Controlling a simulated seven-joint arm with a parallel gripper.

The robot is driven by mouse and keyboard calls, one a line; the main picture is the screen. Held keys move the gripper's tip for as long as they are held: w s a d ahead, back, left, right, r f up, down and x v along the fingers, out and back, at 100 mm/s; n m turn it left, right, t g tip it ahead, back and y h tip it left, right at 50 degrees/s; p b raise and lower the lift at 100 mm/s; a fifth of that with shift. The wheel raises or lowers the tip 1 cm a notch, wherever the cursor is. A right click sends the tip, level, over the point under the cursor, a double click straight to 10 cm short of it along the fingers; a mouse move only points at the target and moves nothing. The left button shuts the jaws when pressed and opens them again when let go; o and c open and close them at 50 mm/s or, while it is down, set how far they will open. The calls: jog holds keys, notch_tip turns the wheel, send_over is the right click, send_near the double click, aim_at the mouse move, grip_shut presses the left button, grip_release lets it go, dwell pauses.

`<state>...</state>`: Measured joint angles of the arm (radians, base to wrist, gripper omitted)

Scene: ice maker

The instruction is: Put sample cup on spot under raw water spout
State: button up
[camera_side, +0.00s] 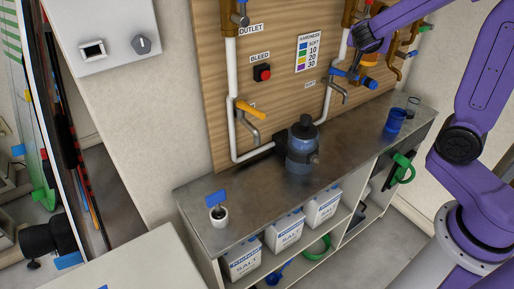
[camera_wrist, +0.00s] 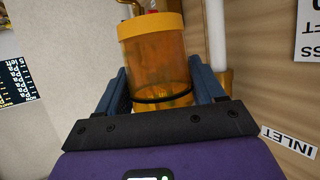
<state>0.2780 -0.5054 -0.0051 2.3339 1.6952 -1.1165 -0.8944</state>
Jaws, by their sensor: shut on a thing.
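My gripper (camera_wrist: 160,78) is shut on an amber see-through cup (camera_wrist: 155,65) with a solid orange end and a dark ring, seen in the wrist view. The blue fingers stand on both sides of it. It is held up beside the wooden board, above the counter, near the upper right in the side view. One bent spout (camera_side: 251,132) under an orange handle is on the left of the board. Another spout (camera_side: 341,92) is near a blue handle on the right. Their labels are too small to read, so I cannot tell which is raw water.
A dark blue-grey jar-like unit (camera_side: 302,150) stands mid-counter (camera_side: 250,185). A small white pot (camera_side: 219,216) with a blue tag is at the left end. A blue cup (camera_side: 394,121) and a clear cup (camera_side: 412,106) are at the right end.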

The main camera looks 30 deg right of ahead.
jog(key=a+n+t+y, duration=0.5)
jog(key=a+n, duration=0.1)
jog(key=a, duration=1)
jog(key=s+a+n+t+y, duration=0.2)
jog(key=s+a+n+y, duration=0.45)
jog(key=s+a, duration=0.5)
notch_tip(320, 180, down, 18)
jog(key=w+a, duration=0.1)
jog(key=a, duration=0.1)
jog(key=shift+y, duration=0.25)
jog(key=w+a+f, duration=0.1)
jog(key=w+f, duration=0.2)
jog(key=w, duration=0.1)
jog(key=w+a+f, duration=0.2)
jog(key=w+f, duration=0.1)
jog(key=w, duration=0.1)
jog(key=w+a+f, duration=0.1)
jog(key=w+f, duration=0.2)
jog(key=w, duration=0.2)
jog(key=shift+a+f, duration=0.3)
jog(key=shift+a, duration=0.05)
jog(key=shift+w+a+f, duration=0.1)
jog(key=shift+f, duration=1.65)
jog(key=shift+f, duration=0.1)
jog(key=o, duration=1.1)
